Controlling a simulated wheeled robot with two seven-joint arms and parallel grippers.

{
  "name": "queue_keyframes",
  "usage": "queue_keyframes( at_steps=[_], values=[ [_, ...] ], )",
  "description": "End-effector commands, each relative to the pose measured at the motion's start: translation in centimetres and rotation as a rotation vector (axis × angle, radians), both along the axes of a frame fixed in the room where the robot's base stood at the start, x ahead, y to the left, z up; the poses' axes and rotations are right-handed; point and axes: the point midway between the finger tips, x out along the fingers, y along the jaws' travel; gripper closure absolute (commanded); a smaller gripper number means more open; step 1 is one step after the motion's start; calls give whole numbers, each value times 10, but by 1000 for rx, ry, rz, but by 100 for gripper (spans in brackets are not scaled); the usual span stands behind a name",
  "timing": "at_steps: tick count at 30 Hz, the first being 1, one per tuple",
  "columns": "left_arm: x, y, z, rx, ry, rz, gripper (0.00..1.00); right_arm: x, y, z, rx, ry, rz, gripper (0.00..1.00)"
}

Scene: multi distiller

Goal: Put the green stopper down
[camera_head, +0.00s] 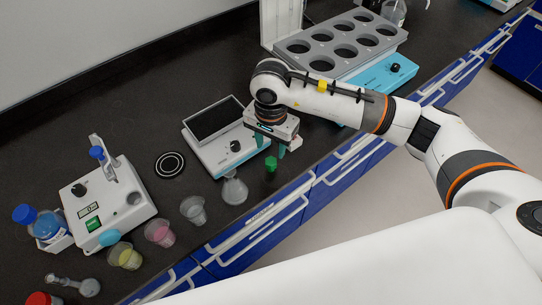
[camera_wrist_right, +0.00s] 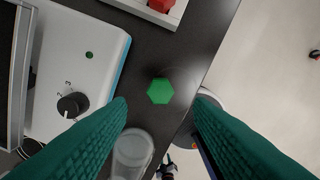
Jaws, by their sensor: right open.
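The green stopper (camera_head: 271,163) stands on the dark bench near its front edge, to the right of a small glass flask (camera_head: 235,190). In the right wrist view the stopper (camera_wrist_right: 160,91) shows from above as a green hexagon. My right gripper (camera_head: 268,147) is just above and behind it in the head view. Its two teal fingers are spread wide in the right wrist view (camera_wrist_right: 160,115), with the stopper apart from both and nothing between them. My left gripper is not in view.
A white hotplate device (camera_head: 215,150) stands left of the gripper. Plastic cups (camera_head: 160,232) and a white instrument (camera_head: 105,205) are further left. A grey rack (camera_head: 335,45) with round holes is behind. The bench's front edge is close to the stopper.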

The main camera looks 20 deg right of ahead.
Motion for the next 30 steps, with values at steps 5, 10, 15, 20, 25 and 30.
queue_keyframes(
  at_steps=[5,10,15,20,25,30],
  values=[
    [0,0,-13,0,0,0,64,1,0,33,-1,-5,2,53],
    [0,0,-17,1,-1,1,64,0,0,53,0,-1,0,53],
    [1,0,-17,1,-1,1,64,0,0,59,0,0,1,53],
    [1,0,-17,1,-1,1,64,0,0,59,-1,1,0,53],
    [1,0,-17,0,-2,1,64,0,0,58,-1,1,0,53],
    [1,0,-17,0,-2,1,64,-3,6,56,26,7,1,53]
  ],
)
